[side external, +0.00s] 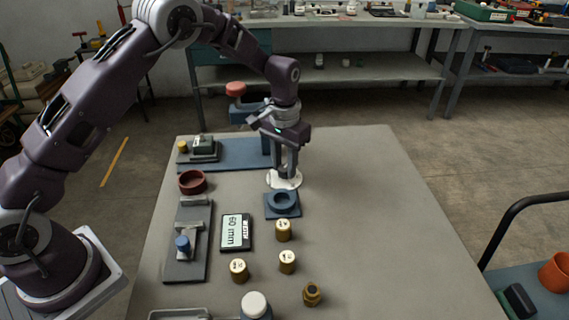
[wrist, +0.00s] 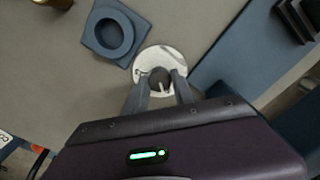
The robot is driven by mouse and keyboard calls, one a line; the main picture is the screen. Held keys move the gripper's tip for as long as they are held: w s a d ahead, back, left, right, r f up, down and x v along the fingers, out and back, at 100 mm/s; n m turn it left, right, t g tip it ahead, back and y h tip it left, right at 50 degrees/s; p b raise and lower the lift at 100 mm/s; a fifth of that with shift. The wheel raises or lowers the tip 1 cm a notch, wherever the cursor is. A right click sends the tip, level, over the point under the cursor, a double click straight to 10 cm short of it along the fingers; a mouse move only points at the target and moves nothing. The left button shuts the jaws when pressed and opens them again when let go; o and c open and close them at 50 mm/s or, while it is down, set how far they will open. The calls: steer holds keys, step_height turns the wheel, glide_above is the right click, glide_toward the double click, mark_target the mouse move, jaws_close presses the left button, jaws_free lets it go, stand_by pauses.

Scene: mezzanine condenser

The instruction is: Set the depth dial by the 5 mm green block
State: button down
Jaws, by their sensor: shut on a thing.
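A white round dial (side external: 272,181) lies by the blue base plate, and it also shows in the wrist view (wrist: 145,63). A dark knob (wrist: 159,77) stands at its middle. My gripper (side external: 285,174) points down over the dial, its fingers (wrist: 161,84) shut on the knob. Marks on the dial are too small to read. A dark grey-green block (side external: 203,143) sits on a small stand at the back left; I cannot tell whether it is the 5 mm green block.
A blue ring holder (side external: 282,202) is close in front of the dial. A display (side external: 236,232) seems to read 60 mm. Several brass cylinders (side external: 283,230) stand nearby. A dark red ring (side external: 193,182) and a grey slide fixture (side external: 187,242) are at left. The table's right side is clear.

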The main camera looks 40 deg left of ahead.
mark_target(284, 167)
steer(key=shift+r+n, duration=0.1)
steer(key=shift+n, duration=0.6)
steer(key=c, duration=1.1)
jaws_free()
steer(key=shift+o, duration=0.2)
step_height(284, 167, up, 7)
steer(key=shift+f, duration=0.1)
